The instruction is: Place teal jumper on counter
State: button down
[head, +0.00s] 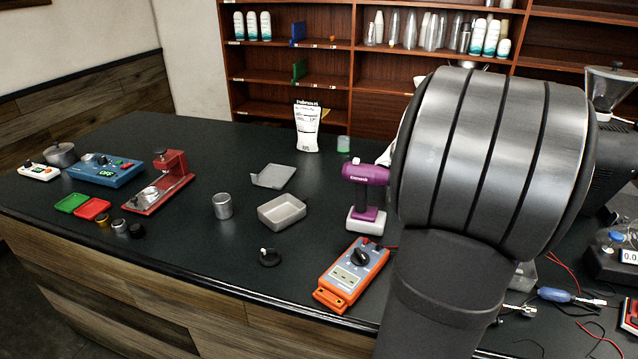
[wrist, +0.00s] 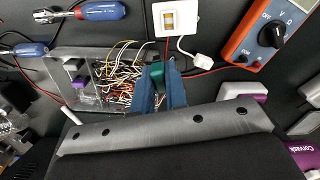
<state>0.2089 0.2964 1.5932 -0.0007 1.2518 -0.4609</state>
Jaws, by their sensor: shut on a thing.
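My gripper (wrist: 160,80) shows in the wrist view, its two blue fingers shut on a small teal piece, the teal jumper (wrist: 157,70). It is held over or beside the right end of a grey open housing (wrist: 88,53) full of loose wires. I cannot tell whether the jumper touches the housing or wires. In the head view my arm hides the gripper, the jumper and most of the housing. The dark counter (head: 230,265) has bare surface on its left and middle parts.
An orange multimeter (head: 352,272) lies near the counter's front edge and also shows in the wrist view (wrist: 265,35). Blue-handled screwdrivers (wrist: 100,10) and red wires lie near the housing.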

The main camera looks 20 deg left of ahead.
jog(key=w+a+n, duration=0.4)
jog(key=a+n, duration=0.1)
jog(key=a, duration=0.8)
jog(key=n, duration=1)
send_over(234, 244)
notch_tip(234, 244, down, 7)
jog(key=shift+w+d+f, duration=0.1)
jog(key=shift+d+f, duration=0.05)
jog(key=shift+a+f, duration=0.3)
jog(key=shift+f, duration=1.85)
jog(key=shift+f, duration=0.2)
jog(key=c, duration=1.5)
grip_release()
